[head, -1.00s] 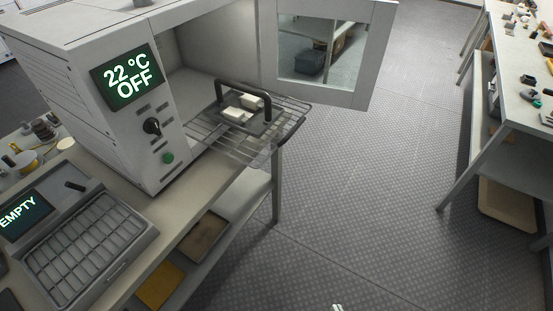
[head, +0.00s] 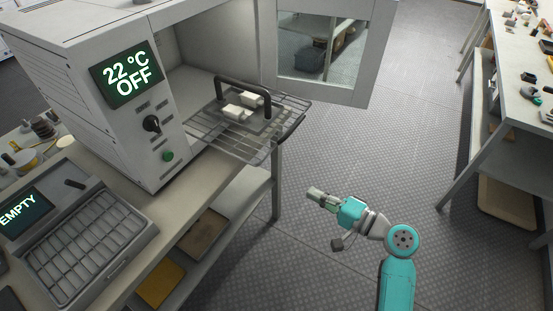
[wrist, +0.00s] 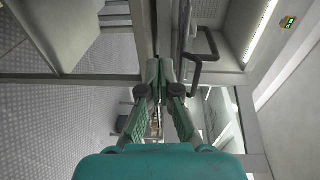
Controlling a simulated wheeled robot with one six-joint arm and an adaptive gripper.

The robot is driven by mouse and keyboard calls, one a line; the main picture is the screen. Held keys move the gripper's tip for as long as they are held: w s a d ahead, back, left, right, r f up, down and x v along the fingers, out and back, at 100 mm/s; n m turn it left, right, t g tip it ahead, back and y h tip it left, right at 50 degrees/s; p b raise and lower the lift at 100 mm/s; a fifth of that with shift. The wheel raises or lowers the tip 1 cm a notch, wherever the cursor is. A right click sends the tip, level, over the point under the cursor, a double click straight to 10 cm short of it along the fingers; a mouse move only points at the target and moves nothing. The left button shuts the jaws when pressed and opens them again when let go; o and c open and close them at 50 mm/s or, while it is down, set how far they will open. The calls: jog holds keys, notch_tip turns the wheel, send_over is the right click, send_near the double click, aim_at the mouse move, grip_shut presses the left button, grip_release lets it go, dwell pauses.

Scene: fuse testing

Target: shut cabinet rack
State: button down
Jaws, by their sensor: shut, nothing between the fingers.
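The cabinet (head: 70,60) is a white oven-like box at the left in the head view, its display reading 22 °C OFF. Its wire rack (head: 205,137) sticks out of the open front. A dark tray with a black handle (head: 243,86) and two white blocks (head: 235,111) sits on the rack. The cabinet door (head: 370,60), with a window, stands wide open. My gripper (head: 312,193) is shut and empty, in front of the rack to its lower right and apart from it. In the wrist view my gripper (wrist: 163,65) has its fingers together, with the black handle (wrist: 208,68) beyond to the right.
A bench under the cabinet carries a sorting tray (head: 85,245) with an EMPTY display. A second bench (head: 515,75) with small tools stands at the right. The patterned floor (head: 350,145) between them is clear.

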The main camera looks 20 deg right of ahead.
aim_at(201, 125)
notch_tip(201, 125, up, 4)
jog(key=w+d+n+y, duration=0.1)
jog(key=d+y, duration=0.1)
jog(key=x, duration=1.3)
jog(key=shift+w+a, duration=0.25)
jog(key=shift+a, duration=0.05)
jog(key=shift+a, duration=0.1)
jog(key=x, duration=2.7)
jog(key=shift+a+f, duration=0.1)
jog(key=shift+f, duration=0.15)
